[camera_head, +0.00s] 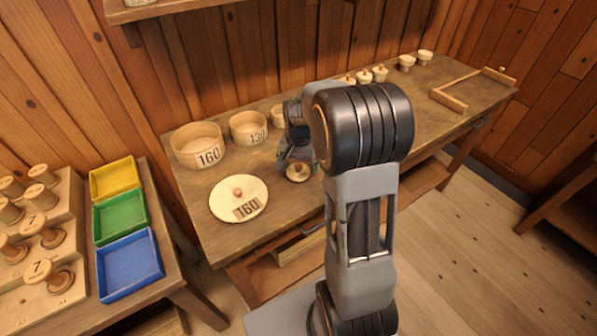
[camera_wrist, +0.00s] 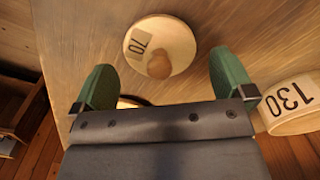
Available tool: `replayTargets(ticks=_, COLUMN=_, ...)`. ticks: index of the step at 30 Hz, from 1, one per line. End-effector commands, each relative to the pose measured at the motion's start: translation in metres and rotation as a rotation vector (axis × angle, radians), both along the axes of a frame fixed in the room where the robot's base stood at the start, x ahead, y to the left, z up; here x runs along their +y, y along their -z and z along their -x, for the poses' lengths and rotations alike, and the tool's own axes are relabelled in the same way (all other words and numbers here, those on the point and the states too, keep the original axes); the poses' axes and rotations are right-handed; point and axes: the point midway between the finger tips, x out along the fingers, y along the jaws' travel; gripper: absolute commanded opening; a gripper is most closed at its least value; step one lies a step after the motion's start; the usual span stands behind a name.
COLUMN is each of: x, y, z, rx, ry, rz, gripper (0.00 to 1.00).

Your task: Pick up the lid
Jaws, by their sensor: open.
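A small round pale lid marked 70, with a brown knob, lies on the workbench; it shows in the wrist view (camera_wrist: 140,38) and just below my gripper in the head view (camera_head: 298,175). My gripper (camera_wrist: 163,72) is open and empty, its two green fingers on either side of the lid's near part and apart from it. In the head view my arm hides most of the gripper. A larger round lid marked 160 (camera_head: 226,191), with a small knob, lies flat at the bench's left front.
Round boxes marked 160 (camera_head: 198,146) and 130 (camera_head: 249,128) stand behind on the workbench (camera_head: 200,225); the 130 box also shows in the wrist view (camera_wrist: 290,105). Several small turned pieces and a wooden frame (camera_head: 449,99) are farther right. Yellow, green and blue trays (camera_head: 130,266) are left.

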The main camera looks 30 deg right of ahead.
Motion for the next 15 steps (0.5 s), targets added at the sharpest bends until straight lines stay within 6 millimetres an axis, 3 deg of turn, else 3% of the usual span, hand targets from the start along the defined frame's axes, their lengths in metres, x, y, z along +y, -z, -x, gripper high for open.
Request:
replayTargets(ticks=5, x=0.000, y=0.015, z=0.000, rx=0.001, ry=0.000, rz=0.000, gripper=1.00)
replayTargets(ticks=13, x=0.000, y=0.017, z=0.000, rx=0.000, ry=0.000, rz=0.000, gripper=1.00)
replayTargets(ticks=15, x=0.000, y=0.017, z=0.000, rx=-0.001, ry=0.000, rz=0.001, gripper=0.93)
